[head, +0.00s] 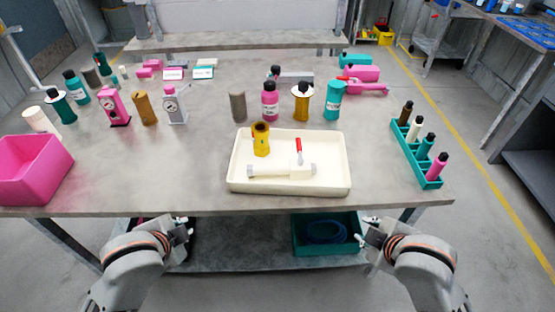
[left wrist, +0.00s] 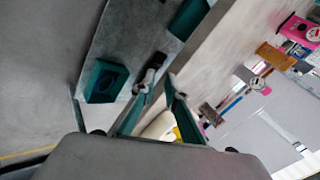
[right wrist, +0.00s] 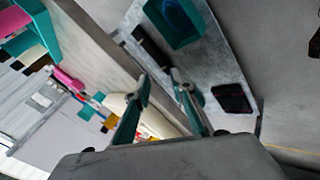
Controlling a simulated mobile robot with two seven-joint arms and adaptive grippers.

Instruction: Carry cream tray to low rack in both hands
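The cream tray (head: 240,180) sits on the grey workbench near its front edge. It holds a yellow cylindrical part (head: 261,140) standing upright and a cream valve with a red handle (head: 299,152). My left gripper (head: 185,228) is in front of the bench edge, left of the tray and apart from it. In the left wrist view its fingers (left wrist: 158,98) are spread with nothing between them. My right gripper (head: 370,228) is in front of the bench edge, right of the tray and apart from it. In the right wrist view its fingers (right wrist: 160,95) are spread and empty.
A pink bin (head: 35,172) stands at the bench's left end, a teal rack with several bottles (head: 418,155) at the right. Bottles and gauges stand behind the tray. A lower shelf under the bench holds a teal bin (head: 300,240). Bare bench flanks the tray.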

